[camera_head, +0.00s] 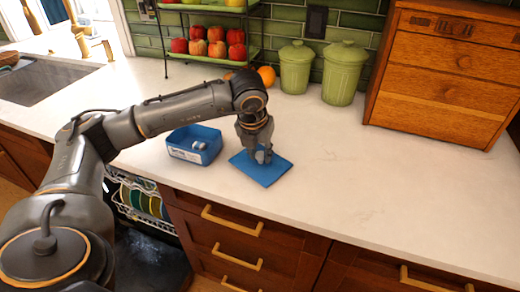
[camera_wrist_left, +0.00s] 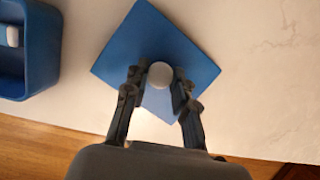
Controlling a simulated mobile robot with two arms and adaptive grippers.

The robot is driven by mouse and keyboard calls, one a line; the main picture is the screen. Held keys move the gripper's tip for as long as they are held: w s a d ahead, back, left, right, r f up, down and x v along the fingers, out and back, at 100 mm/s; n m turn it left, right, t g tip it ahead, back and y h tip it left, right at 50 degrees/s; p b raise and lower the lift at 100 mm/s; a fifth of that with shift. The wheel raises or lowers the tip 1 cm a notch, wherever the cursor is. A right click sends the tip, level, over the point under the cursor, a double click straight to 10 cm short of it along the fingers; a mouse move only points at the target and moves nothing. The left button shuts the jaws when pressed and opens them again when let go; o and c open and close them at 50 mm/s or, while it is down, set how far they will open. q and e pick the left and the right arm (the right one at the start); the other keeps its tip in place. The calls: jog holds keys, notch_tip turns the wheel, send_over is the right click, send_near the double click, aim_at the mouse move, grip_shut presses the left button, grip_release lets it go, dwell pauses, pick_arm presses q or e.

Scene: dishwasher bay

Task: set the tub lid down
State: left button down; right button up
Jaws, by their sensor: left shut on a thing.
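The blue square tub lid (camera_head: 262,172) is at the front edge of the white counter, just right of the tub. It also shows in the left wrist view (camera_wrist_left: 147,40), with a round pale knob (camera_wrist_left: 160,74) at its middle. My left gripper (camera_head: 264,157) points down over the lid and is shut on the knob, with a finger on each side. The lid looks flat and at or very near the counter; I cannot tell whether it touches. The open blue tub (camera_head: 182,153) holds small white and blue items. My right gripper is not in view.
The counter (camera_head: 400,190) is clear to the right of the lid. Green canisters (camera_head: 343,72), a wooden drawer chest (camera_head: 445,75) and a fruit rack (camera_head: 210,48) stand at the back. Below the counter is an open dishwasher with a plate rack (camera_head: 145,200).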

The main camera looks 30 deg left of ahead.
pick_arm(q)
jog(key=shift+f, duration=0.1)
jog(key=shift+f, duration=0.15)
jog(key=c, duration=1.1)
grip_release()
jog(key=shift+r, duration=0.45)
jog(key=b+v, duration=0.1)
jog(key=v, duration=1)
jog(key=shift+s+d+r, duration=0.1)
jog(key=shift+s+r, duration=0.15)
jog(key=shift+r, duration=0.05)
